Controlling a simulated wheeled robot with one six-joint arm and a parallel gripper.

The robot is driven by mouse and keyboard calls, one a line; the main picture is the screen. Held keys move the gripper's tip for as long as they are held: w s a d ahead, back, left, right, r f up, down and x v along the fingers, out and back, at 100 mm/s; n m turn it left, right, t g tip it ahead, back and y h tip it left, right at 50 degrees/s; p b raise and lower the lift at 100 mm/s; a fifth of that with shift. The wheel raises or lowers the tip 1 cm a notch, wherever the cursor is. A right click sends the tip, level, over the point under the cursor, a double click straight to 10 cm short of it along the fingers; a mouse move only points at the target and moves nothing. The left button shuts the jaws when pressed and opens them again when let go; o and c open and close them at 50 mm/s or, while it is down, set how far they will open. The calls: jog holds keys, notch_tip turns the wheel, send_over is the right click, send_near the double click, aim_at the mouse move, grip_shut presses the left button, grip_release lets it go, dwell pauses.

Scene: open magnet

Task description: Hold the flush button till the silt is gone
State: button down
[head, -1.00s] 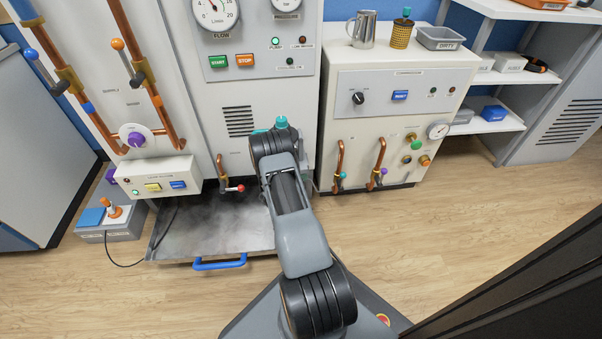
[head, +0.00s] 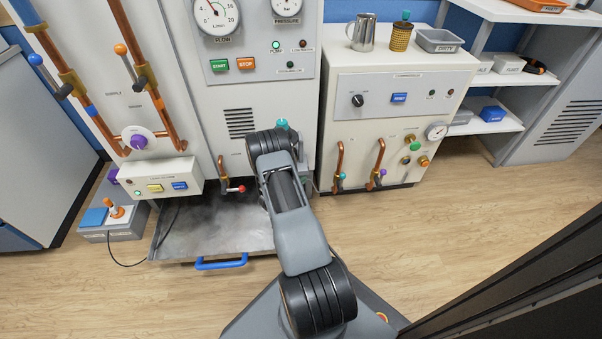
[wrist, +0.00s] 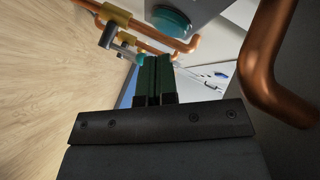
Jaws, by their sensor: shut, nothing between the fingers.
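My gripper (wrist: 154,80) shows in the wrist view with its two dark green fingers together and nothing between them. In the head view it is hidden behind my own arm, which reaches to the front of the large cabinet (head: 190,110). A round teal piece (wrist: 172,20) sits on a grey housing just beyond the fingertips in the wrist view; I cannot tell if it is the flush button or if the fingers touch it. In the head view a teal cap (head: 282,123) shows beside my arm. No label reading flush is legible. Silt cannot be made out clearly.
A metal tray (head: 175,247) with dark smudges and a blue handle (head: 221,263) lies on the floor below the cabinet. Copper pipes (wrist: 268,60) run close to the gripper's right. A second cabinet (head: 390,110) stands to the right.

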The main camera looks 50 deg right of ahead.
jog(key=s+a+p, duration=0.1)
jog(key=s+a, duration=0.1)
jog(key=s, duration=0.1)
jog(key=shift+a+r, duration=0.1)
jog(key=shift+a, duration=0.1)
dwell(0.7)
